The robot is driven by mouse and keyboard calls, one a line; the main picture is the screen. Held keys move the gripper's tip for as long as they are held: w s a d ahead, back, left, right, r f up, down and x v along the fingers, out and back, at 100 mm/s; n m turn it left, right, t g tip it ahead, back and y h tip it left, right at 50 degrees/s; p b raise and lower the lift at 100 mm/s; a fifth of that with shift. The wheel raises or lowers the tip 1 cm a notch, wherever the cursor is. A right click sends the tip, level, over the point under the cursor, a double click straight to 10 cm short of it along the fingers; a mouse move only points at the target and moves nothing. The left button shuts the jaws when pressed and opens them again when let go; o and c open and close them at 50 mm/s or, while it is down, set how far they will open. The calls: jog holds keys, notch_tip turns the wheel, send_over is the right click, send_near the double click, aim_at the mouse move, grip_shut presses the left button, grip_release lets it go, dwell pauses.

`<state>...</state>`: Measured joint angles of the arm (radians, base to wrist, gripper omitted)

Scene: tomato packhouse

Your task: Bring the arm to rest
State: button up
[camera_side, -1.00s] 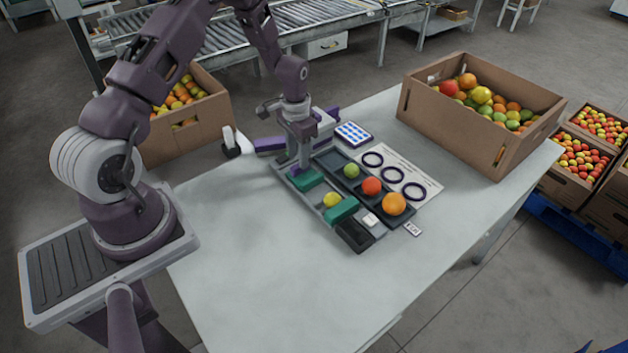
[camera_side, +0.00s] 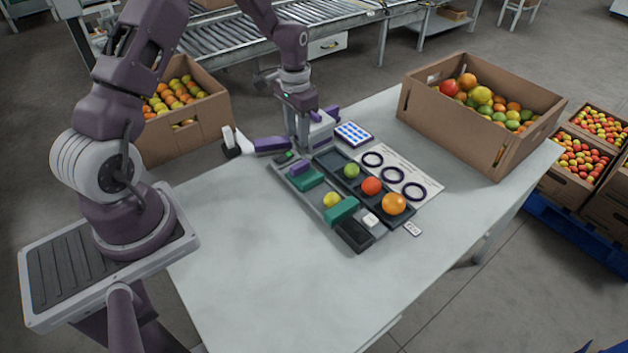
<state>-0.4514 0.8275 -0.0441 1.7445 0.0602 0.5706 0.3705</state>
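My gripper (camera_side: 301,148) points down above the far left end of the dark tray assembly (camera_side: 352,233) on the table. It stands clear of the small purple block (camera_side: 301,168), which sits by the left green block (camera_side: 307,180). Its fingers are small here, and I cannot tell whether they are apart or together. A second green block (camera_side: 342,211) lies across the near part of the tray, with a yellow fruit (camera_side: 331,199) between the two. A green fruit (camera_side: 351,171), a red fruit (camera_side: 371,186) and an orange fruit (camera_side: 393,204) sit in a row in the black tray.
A white sheet with dark rings (camera_side: 413,191) lies right of the trays. A blue-dotted pad (camera_side: 353,134) and a purple-and-white device (camera_side: 270,145) lie near my gripper. A large fruit box (camera_side: 455,131) stands at the back right. The table's front (camera_side: 250,270) is clear.

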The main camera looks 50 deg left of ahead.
jog(key=shift+r, duration=0.15)
jog(key=s+d+r+t, duration=0.1)
jog(key=s+d+r, duration=0.3)
jog(key=r, duration=0.6)
jog(key=s+d+r+t, duration=0.1)
jog(key=s+d+r, duration=0.1)
jog(key=d+r, duration=0.5)
jog(key=s+d+r+t, duration=0.1)
jog(key=s+d+r, duration=0.1)
jog(key=s, duration=0.4)
jog(key=s+d+r+t, duration=0.1)
jog(key=s+d+r, duration=0.1)
jog(key=s, duration=0.5)
jog(key=s+d+r+t, duration=0.1)
jog(key=s+d+r, duration=0.1)
jog(key=s+r, duration=0.2)
jog(key=shift+s+d+r+t, duration=0.25)
jog(key=shift+s+d+t, duration=0.05)
jog(key=shift+s, duration=0.9)
